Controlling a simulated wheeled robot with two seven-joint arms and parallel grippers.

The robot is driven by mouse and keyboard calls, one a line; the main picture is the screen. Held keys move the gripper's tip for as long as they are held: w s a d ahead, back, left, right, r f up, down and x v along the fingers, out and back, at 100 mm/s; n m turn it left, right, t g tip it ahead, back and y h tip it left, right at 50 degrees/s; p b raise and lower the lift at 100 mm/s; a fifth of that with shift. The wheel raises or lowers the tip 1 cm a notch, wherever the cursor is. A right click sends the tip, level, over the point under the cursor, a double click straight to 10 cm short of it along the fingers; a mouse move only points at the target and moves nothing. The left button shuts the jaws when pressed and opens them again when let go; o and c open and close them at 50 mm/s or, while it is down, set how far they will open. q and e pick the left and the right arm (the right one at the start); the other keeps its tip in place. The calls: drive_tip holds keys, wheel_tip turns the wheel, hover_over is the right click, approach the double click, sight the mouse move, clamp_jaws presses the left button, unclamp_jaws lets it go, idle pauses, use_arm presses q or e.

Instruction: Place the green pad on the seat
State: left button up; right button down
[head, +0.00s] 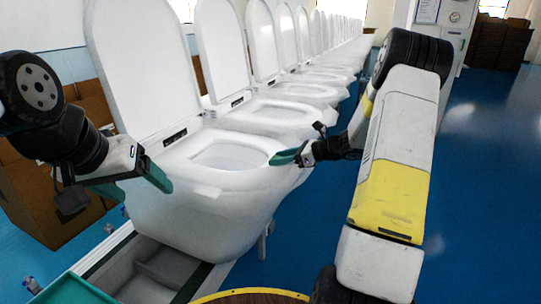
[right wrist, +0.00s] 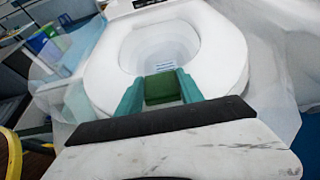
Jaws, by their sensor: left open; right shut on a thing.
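The nearest white toilet (head: 212,190) has its lid raised and its seat (head: 185,165) bare around the bowl opening. My right gripper (head: 283,157) is over the right side of this seat. In the right wrist view, the gripper (right wrist: 160,88) is shut on the green pad (right wrist: 162,87), a small dark green block between its teal fingers, over the front of the bowl opening. In the head view the pad is hidden or too small to tell from the fingers. My left gripper (head: 150,178) is open and empty, left of the seat's front edge.
More white toilets with raised lids (head: 262,40) stand in a row running back. Brown cardboard boxes (head: 45,195) stand at the left. A teal tray edge (head: 72,290) is at the lower left. Blue floor (head: 475,200) is open at the right.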

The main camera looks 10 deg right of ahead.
drive_tip(key=c, duration=0.7)
unclamp_jaws()
drive_tip(key=shift+f, duration=0.1)
drive_tip(key=shift+c, duration=0.2)
